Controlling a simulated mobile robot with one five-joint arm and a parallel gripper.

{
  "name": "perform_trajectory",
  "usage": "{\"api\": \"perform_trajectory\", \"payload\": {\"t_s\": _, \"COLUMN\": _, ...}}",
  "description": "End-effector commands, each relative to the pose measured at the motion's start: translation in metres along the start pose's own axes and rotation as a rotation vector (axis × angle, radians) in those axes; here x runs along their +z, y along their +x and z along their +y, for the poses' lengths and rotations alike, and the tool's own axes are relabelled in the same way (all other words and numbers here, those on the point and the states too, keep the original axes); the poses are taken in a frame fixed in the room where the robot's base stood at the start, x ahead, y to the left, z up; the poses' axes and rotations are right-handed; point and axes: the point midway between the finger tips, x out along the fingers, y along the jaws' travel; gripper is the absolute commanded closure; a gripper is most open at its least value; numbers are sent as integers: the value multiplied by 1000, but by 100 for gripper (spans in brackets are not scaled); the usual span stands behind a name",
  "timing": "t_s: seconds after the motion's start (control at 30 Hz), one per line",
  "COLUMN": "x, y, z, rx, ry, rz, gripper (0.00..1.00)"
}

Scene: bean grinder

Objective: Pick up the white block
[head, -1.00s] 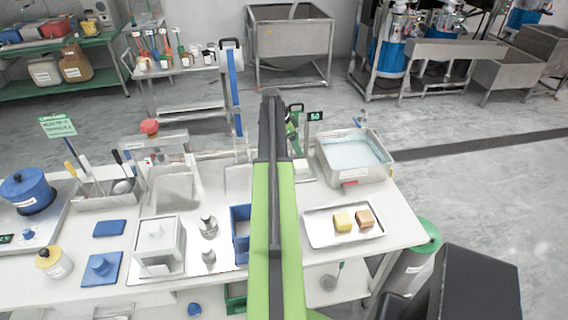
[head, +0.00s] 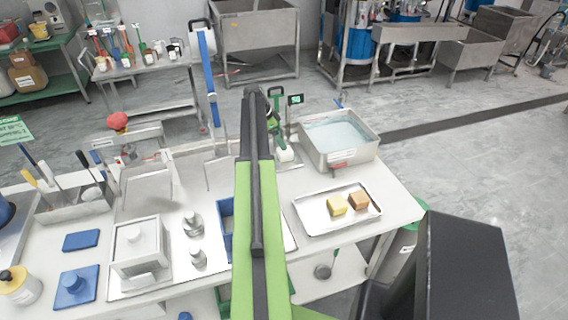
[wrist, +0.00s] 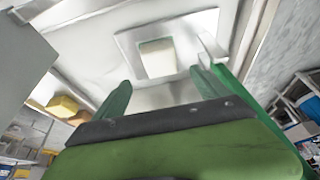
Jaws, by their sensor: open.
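The white block (head: 285,155) sits near the back of the table, just below the small green display, and is partly hidden by my arm in the head view. In the wrist view the white block (wrist: 157,60) rests on a pale square plate (wrist: 133,42), ahead of and between my fingers. My gripper (wrist: 162,90) is open, with a green finger on each side and nothing between them. A gap shows between the fingertips and the block. In the head view my gripper is mostly hidden behind my arm.
A steel basin of water (head: 338,137) stands right of the white block. The green display (head: 295,99) rises close behind it.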

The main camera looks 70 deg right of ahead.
Motion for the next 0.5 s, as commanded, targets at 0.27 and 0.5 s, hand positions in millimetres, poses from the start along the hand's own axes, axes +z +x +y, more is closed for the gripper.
{"api": "perform_trajectory", "payload": {"t_s": 0.27, "x": 2, "y": 34, "z": 0, "rx": -1, "ry": -3, "rz": 0, "gripper": 15}}
{"api": "perform_trajectory", "payload": {"t_s": 0.5, "x": 5, "y": 57, "z": -2, "rx": -1, "ry": -3, "rz": 0, "gripper": 15}}
